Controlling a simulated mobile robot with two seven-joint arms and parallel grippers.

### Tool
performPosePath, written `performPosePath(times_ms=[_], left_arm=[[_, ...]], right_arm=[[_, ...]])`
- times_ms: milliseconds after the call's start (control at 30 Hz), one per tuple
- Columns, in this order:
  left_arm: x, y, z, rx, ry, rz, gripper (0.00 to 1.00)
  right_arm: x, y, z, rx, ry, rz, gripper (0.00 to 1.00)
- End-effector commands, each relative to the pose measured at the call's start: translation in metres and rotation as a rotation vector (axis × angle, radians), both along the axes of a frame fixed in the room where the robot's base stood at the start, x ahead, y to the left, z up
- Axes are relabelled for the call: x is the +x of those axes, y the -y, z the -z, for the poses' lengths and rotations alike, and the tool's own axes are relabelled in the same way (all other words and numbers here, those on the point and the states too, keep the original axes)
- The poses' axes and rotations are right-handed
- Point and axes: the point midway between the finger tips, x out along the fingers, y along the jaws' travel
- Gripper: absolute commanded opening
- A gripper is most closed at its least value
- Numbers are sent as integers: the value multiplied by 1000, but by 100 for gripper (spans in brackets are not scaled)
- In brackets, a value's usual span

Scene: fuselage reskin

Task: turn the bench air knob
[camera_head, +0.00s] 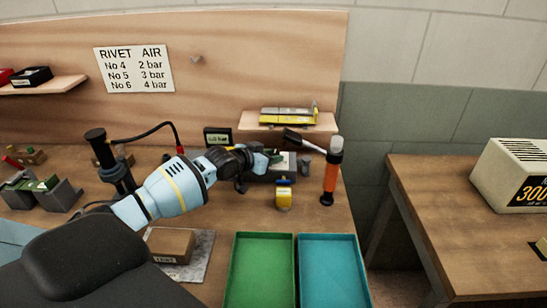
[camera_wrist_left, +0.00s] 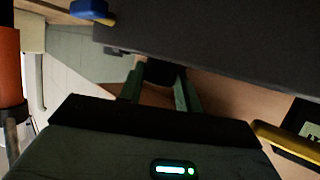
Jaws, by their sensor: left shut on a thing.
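My left gripper (camera_head: 272,158) reaches across the bench to a low grey box (camera_head: 285,172) at the bench's right end. In the left wrist view its two green fingers (camera_wrist_left: 159,92) are shut on a dark knob (camera_wrist_left: 162,72), which shows only in part between them. In the head view the gripper hides that knob. A small display (camera_head: 217,137) with green characters ending in "bar" stands behind the gripper; its number is too small to read surely. My right gripper is not in view.
An orange and black upright tool (camera_head: 332,172) and a yellow block (camera_head: 284,199) stand close to the gripper. A green tray (camera_head: 261,236) and a blue tray (camera_head: 328,237) lie in front. A sign (camera_head: 134,69) lists rivet numbers and air pressures: No4 2 bar, No5 3 bar, No6 4 bar.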

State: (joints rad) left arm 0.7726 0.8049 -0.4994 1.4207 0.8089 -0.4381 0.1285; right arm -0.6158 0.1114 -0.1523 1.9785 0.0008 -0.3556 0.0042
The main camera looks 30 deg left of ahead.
Motion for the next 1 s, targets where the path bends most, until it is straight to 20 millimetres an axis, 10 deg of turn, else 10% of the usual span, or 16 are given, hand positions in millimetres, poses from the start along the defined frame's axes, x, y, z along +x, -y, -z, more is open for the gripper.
performPosePath(times_ms=[533, 567, 700, 1000], left_arm=[[0, 0, -1, -2, 1, 14, 11], [0, 0, -1, -2, 1, 14, 36], [0, 0, -1, -1, 1, 14, 55], [-1, 0, -1, 0, 0, 14, 56]], right_arm=[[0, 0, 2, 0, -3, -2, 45], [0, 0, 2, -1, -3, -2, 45], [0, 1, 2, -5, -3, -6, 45], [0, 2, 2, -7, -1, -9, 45]])
